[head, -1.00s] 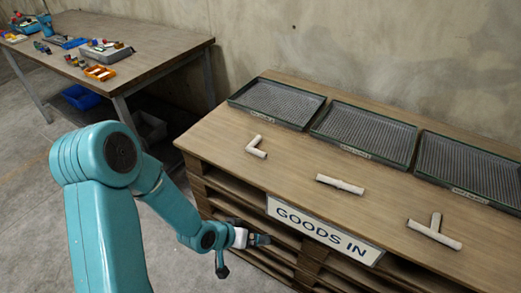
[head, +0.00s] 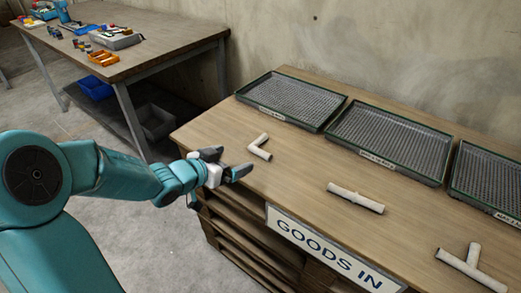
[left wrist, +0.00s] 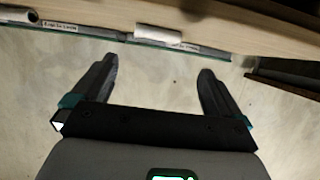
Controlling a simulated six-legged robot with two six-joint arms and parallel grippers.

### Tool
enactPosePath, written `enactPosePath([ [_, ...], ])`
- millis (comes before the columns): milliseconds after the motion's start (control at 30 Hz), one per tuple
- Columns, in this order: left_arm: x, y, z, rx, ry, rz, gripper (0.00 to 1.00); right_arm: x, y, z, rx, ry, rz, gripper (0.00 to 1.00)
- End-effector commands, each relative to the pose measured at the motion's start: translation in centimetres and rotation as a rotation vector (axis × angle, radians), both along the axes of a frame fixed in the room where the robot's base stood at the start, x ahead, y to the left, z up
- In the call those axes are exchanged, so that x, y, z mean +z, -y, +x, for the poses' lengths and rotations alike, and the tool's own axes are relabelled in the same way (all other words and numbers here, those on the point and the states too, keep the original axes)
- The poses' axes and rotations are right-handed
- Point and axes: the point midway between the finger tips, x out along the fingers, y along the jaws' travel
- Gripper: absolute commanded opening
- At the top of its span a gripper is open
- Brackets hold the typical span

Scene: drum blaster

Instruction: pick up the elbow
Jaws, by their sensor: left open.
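The elbow (head: 260,153) is a pale L-shaped pipe piece lying flat on the wooden bench top (head: 300,180), near its left front corner. My left gripper (head: 226,163) is open and empty at the bench's front left edge. Its dark fingers point towards the elbow, a short gap to the left of it. In the left wrist view both fingers (left wrist: 158,78) are spread with nothing between them. A pale pipe piece (left wrist: 153,33) shows beyond them at the top; I cannot tell which piece it is. My right gripper is not in view.
A straight pipe (head: 356,198) and a tee (head: 471,266) lie further right on the bench. Dark ribbed trays (head: 288,114) stand along its back. A GOODS IN sign (head: 330,248) hangs on the front. Another table (head: 150,55) with bins is at the back left.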

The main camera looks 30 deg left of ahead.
Motion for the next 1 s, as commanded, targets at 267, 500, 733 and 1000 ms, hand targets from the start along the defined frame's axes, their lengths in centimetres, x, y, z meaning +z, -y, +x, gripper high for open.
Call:
enactPosePath([
  [267, -2.2, 0.5, 4.7, -0.002, -0.001, -0.001, 1.0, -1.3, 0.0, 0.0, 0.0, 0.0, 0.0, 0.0],
  [500, -3.2, 1.0, 6.9, -0.002, 0.0, -0.002, 1.0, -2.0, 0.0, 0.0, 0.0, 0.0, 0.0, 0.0],
  [733, -4.3, 1.3, 10.1, -0.001, -0.001, -0.002, 1.0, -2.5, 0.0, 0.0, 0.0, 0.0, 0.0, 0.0],
  [1000, -4.3, 1.3, 10.3, 0.0, -0.001, -0.001, 1.0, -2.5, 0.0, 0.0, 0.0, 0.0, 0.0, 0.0],
])
